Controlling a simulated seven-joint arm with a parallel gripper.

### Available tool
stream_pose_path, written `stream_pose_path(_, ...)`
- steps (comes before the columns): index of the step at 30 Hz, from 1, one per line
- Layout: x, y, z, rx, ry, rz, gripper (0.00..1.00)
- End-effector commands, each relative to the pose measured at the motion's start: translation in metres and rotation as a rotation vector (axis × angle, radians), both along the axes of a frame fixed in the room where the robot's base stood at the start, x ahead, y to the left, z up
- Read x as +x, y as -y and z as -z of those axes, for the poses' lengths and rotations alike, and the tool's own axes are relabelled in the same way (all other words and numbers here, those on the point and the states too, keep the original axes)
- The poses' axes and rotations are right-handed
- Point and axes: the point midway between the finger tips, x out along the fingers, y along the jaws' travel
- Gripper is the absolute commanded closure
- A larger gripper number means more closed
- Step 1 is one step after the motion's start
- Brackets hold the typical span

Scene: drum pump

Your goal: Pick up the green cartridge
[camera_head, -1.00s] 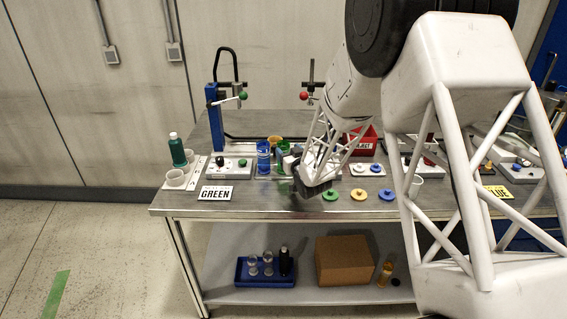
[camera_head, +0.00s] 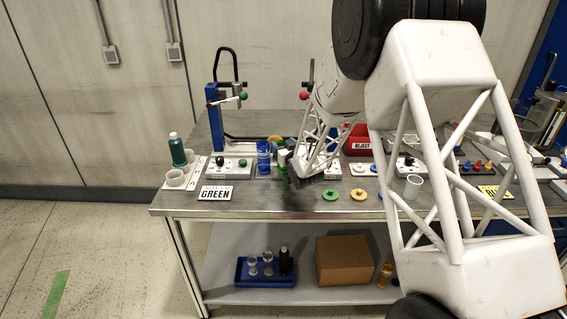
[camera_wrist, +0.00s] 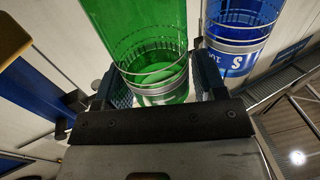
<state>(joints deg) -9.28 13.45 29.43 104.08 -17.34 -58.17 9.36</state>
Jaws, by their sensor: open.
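The green cartridge (camera_wrist: 150,35) is a clear green cylinder, large in the wrist view. My gripper (camera_wrist: 164,82) is open, with one finger on each side of the cartridge's near end. I cannot tell whether either finger touches it. In the head view my gripper (camera_head: 287,161) is low over the table, just right of the blue cartridge, and hides most of the green cartridge. The blue cartridge (camera_head: 263,158) stands close by on the left there; in the wrist view the blue cartridge (camera_wrist: 238,35) is close beside the right finger.
A yellow cartridge (camera_head: 275,141) stands behind. A white station with a knob (camera_head: 228,168) and the GREEN sign (camera_head: 215,193) are on the left. A green disc (camera_head: 330,195) and a yellow disc (camera_head: 359,195) lie in front. A red REJECT bin (camera_head: 358,141) stands behind the arm.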

Motion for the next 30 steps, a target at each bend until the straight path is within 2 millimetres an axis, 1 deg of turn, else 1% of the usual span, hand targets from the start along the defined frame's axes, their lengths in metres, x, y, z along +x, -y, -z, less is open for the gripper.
stream_pose_path(3, 0.0, 0.0, 0.0, 0.0, 0.0, 0.0, 0.35)
stream_pose_path(4, 0.0, 0.0, 0.0, 0.0, 0.0, 0.0, 0.37)
stream_pose_path(13, 0.0, 0.0, 0.0, 0.0, 0.0, 0.0, 0.83)
stream_pose_path(23, 0.0, 0.0, -0.001, 0.0, 0.0, 0.0, 0.84)
stream_pose_path(30, 0.0, 0.0, -0.011, -0.001, 0.0, 0.0, 0.84)
